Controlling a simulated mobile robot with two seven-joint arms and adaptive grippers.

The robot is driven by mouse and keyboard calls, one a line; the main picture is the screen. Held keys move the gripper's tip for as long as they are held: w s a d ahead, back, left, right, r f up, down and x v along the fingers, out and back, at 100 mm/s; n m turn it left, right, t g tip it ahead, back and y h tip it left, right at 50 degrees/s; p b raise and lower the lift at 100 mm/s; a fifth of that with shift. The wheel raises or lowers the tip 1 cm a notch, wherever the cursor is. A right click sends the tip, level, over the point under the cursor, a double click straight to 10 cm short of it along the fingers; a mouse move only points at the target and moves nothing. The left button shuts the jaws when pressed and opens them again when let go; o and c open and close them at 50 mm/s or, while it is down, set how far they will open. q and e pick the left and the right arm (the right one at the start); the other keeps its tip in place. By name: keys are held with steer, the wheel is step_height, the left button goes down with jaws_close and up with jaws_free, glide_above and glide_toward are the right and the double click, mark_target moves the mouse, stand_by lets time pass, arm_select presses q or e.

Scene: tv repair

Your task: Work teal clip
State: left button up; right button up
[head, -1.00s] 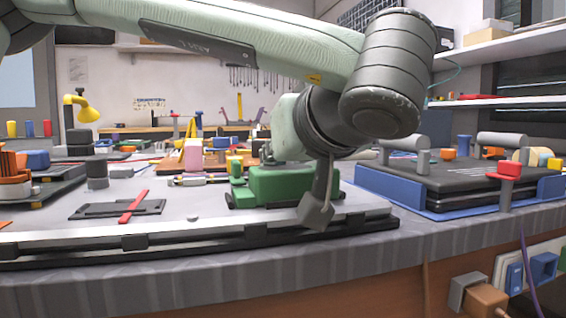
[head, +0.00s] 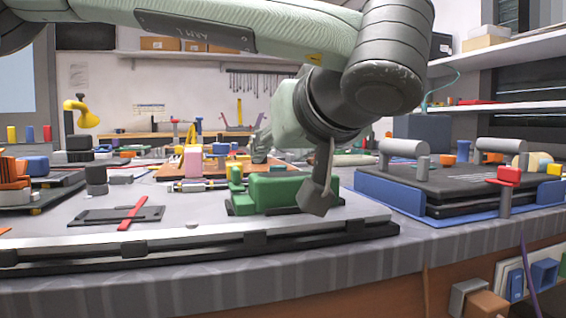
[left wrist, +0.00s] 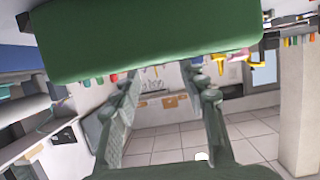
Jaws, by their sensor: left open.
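I cannot make out a clearly teal clip in either view. A green block (head: 280,190) with a smaller green-yellow part at its left sits on a dark base near the right end of the grey panel (head: 200,217). My left gripper (head: 263,147) is above and behind the block, its fingers partly hidden by the wrist. In the left wrist view the open fingers (left wrist: 165,72) have nothing between them. The green block (left wrist: 150,38) fills the top of that view, close to the camera; I cannot tell whether anything touches it. My right gripper is not in view.
A black slab in a blue tray (head: 386,194) stands to the right, with grey cylinders and a red-capped post (head: 507,180). A black plate with a red bar (head: 133,213) lies left on the panel. A pink block (head: 193,161) and small parts crowd behind.

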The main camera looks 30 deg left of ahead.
arm_select(q)
step_height(320, 180, up, 8)
steer(key=shift+s, duration=0.1)
stand_by(0.7)
